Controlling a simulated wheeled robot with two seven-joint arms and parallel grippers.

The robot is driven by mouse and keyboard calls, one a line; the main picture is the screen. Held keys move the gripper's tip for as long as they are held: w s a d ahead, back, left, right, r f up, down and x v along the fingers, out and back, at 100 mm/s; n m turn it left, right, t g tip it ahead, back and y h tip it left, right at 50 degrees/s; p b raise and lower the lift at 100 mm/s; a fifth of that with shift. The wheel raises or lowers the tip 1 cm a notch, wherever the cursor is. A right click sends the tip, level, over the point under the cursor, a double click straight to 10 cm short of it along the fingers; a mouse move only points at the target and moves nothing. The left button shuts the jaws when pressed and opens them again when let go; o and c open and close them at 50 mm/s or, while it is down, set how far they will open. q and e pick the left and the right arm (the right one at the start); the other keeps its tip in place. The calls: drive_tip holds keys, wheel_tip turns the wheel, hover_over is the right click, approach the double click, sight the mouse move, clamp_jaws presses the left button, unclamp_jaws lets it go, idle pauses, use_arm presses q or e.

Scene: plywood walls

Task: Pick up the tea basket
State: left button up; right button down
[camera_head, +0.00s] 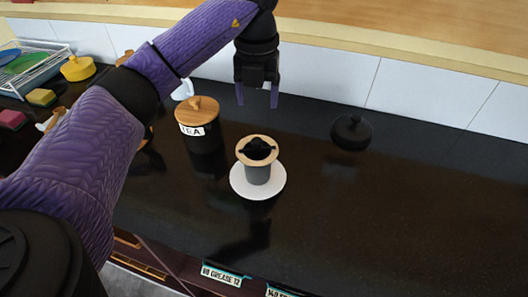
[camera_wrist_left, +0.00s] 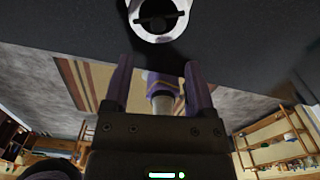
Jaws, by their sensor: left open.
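A dark grey cup (camera_head: 258,174) with a light wooden collar stands on a round white saucer (camera_head: 238,185) on the black counter. A black piece with a bar across it, which looks to be the tea basket (camera_head: 258,149), sits in the cup's mouth. My right gripper is not in view.
A dark canister marked TEA with a wooden lid (camera_head: 196,108) stands left of the cup. A black round knobbed object (camera_head: 351,131) lies to the right. A dish rack (camera_head: 38,65), sponges (camera_head: 41,97) and a yellow pot (camera_head: 77,68) are far left.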

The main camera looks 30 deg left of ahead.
sight(257, 140)
use_arm(q)
drive_tip(key=f, duration=0.3)
drive_tip(key=f+b, duration=0.1)
drive_tip(key=f, duration=0.5)
drive_tip(key=shift+s+f, duration=0.1)
drive_tip(key=shift+s, duration=0.25)
clamp_jaws()
